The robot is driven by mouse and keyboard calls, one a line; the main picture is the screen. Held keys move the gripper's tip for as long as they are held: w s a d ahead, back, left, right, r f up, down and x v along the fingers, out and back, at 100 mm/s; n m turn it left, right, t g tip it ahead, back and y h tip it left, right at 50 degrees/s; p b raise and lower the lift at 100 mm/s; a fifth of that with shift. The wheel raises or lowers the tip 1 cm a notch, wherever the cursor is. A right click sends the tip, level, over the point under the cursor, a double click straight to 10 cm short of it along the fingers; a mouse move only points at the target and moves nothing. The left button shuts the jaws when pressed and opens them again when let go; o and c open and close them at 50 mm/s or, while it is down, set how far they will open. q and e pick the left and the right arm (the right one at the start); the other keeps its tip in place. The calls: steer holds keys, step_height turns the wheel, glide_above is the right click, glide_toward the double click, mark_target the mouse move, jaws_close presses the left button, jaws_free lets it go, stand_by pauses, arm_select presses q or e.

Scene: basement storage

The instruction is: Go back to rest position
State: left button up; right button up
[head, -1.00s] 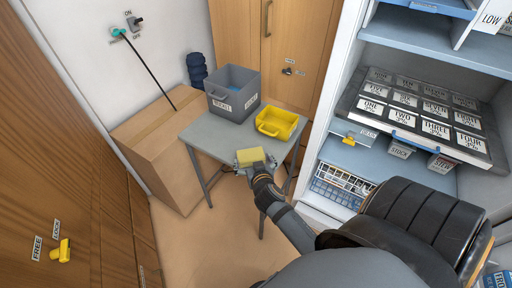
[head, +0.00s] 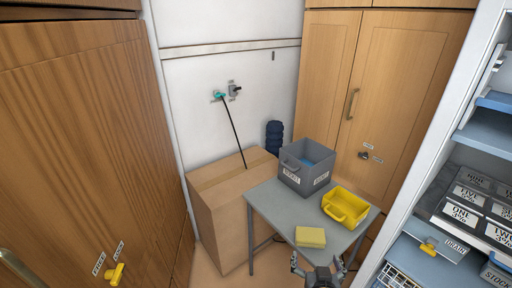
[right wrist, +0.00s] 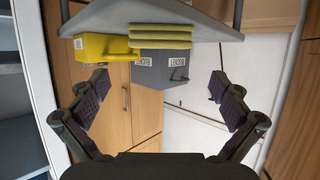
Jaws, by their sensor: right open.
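My right gripper (head: 318,266) is at the bottom of the head view, at the near edge of the grey table (head: 283,215). Its fingers are spread and nothing is between them. The right wrist view, which looks upside down, also shows the open gripper (right wrist: 160,92). My left gripper is in neither view now.
A grey bucket (head: 305,170) and a yellow bin (head: 345,207) stand on the table. A large cardboard box (head: 228,205) is at its left, with a dark blue bottle (head: 274,137) behind. Blue shelves (head: 488,135) with labelled blocks are at the right; wooden cabinets (head: 75,130) stand left.

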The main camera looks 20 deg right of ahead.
steer(key=s+a+f+n+g+y, duration=0.2)
steer(key=s+n+g, duration=0.1)
steer(key=s+g, duration=0.15)
steer(key=s+a+f+n+g+y, duration=0.2)
steer(key=s+g, duration=0.2)
steer(key=s, duration=0.2)
steer(key=s+d+f+g+p, duration=0.1)
steer(key=d+f+p, duration=0.15)
steer(key=f, duration=0.85)
steer(key=s+d+f+g+p, duration=0.1)
steer(key=s+f+p, duration=0.15)
steer(key=f, duration=0.85)
steer(key=s+f+p, duration=0.4)
steer(key=s+f, duration=0.8)
steer(key=s, duration=0.5)
steer(key=shift+d+g, duration=0.35)
steer(key=shift+g, duration=0.1)
